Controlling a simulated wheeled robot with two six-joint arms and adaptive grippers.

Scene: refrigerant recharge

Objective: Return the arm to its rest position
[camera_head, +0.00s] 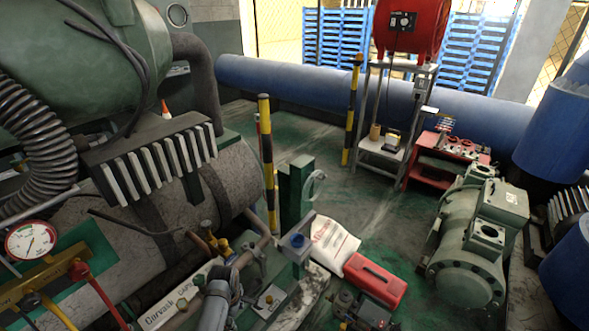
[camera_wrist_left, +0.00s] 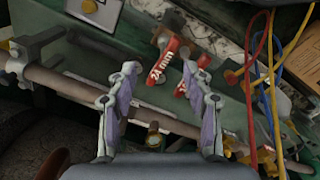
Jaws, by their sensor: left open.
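My left arm (camera_head: 214,305) reaches in from the bottom of the head view, over the pipework beside the grey tank (camera_head: 140,200). Its gripper is small and partly hidden there. In the left wrist view my left gripper (camera_wrist_left: 165,88) is open, with its two fingers apart and nothing between them. A brass fitting (camera_wrist_left: 153,138) shows below and between the fingers, in front of a brown pipe (camera_wrist_left: 75,88). Two red tags (camera_wrist_left: 164,62), one marked 24 mm, lie beyond the fingertips. My right gripper is in neither view.
Red, yellow and blue hoses (camera_wrist_left: 275,70) hang at the right of the wrist view. A red toolbox (camera_head: 374,281), a white sack (camera_head: 334,245) and a green motor (camera_head: 472,245) stand right.

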